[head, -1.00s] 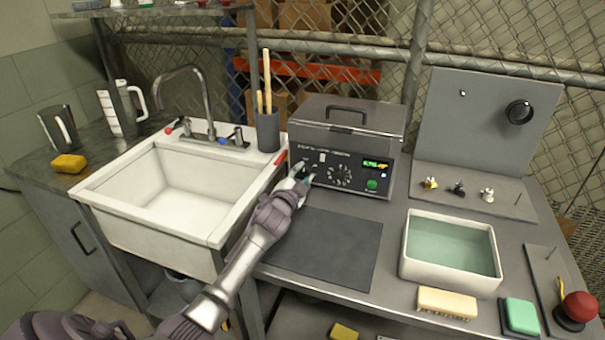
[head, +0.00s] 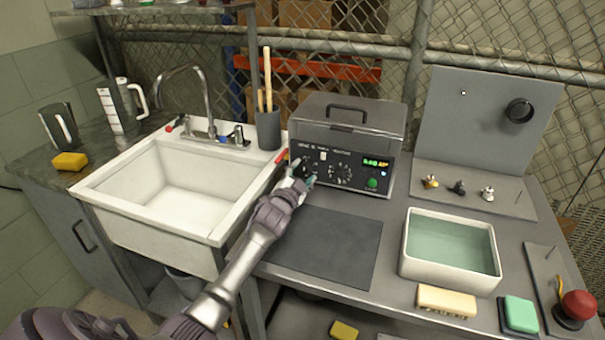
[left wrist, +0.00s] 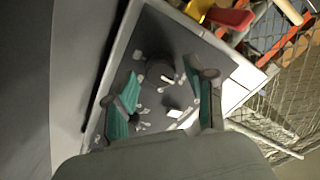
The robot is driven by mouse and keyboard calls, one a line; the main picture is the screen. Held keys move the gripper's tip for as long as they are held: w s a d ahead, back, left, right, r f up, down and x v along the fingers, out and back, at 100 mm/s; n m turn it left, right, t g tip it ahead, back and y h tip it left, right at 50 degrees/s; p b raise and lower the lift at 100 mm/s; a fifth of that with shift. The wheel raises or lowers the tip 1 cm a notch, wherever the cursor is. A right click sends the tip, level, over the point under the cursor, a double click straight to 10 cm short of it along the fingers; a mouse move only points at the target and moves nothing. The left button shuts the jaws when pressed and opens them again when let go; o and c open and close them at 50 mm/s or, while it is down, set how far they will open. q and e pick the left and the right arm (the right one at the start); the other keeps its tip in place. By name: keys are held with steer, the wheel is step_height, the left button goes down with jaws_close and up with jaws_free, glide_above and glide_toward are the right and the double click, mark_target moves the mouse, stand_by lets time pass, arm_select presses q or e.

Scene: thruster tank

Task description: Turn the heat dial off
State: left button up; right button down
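The grey lidded machine (head: 346,115) has a black front panel with small knobs, a lit green display (head: 376,163) and a green button (head: 373,183). One round dial (head: 341,173) shows right of my left gripper (head: 302,174), which is at the panel's left end. In the left wrist view a dark dial (left wrist: 160,70) with a white pointer mark lies between and beyond my left gripper's teal-padded fingers (left wrist: 160,103). These fingers stand apart with nothing clearly held. Contact with the panel cannot be told. Panel labels are too small to read. My right gripper is not in view.
A white sink (head: 190,180) is left of the machine. A dark mat (head: 330,245) lies in front.

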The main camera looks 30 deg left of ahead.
arm_select(q)
steer(key=shift+s, duration=0.1)
steer(key=v, duration=1.1)
steer(key=shift+s+d+r, duration=0.1)
steer(key=shift+s, duration=0.3)
